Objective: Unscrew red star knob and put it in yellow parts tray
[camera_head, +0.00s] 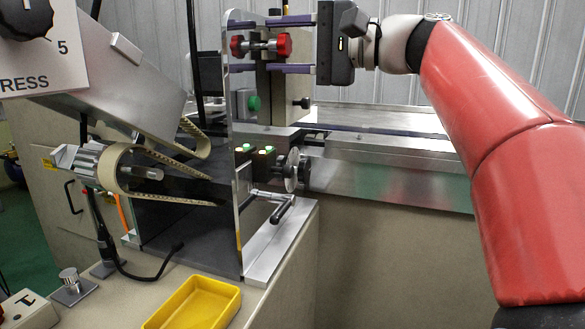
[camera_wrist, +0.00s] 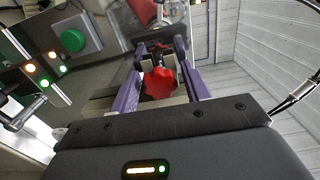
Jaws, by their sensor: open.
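A red star knob (camera_head: 284,45) sits at the right end of a metal shaft on the upright machine frame in the head view. Another red knob (camera_head: 237,46) is at the shaft's left end. My gripper (camera_head: 240,45) is open and points left, with one purple finger above the right knob and one below it. In the wrist view my gripper (camera_wrist: 160,48) has the red star knob (camera_wrist: 160,83) between its fingers, close to the palm, with gaps at the sides. The yellow parts tray (camera_head: 232,305) lies at the bottom of the head view; its visible inside looks empty.
A clear upright panel (camera_head: 236,150) stands beside the knobs. A handwheel (camera_head: 292,170) and crank handle (camera_head: 284,209) stick out between the knobs and the tray. A belt and roller unit (camera_head: 110,165) is at left.

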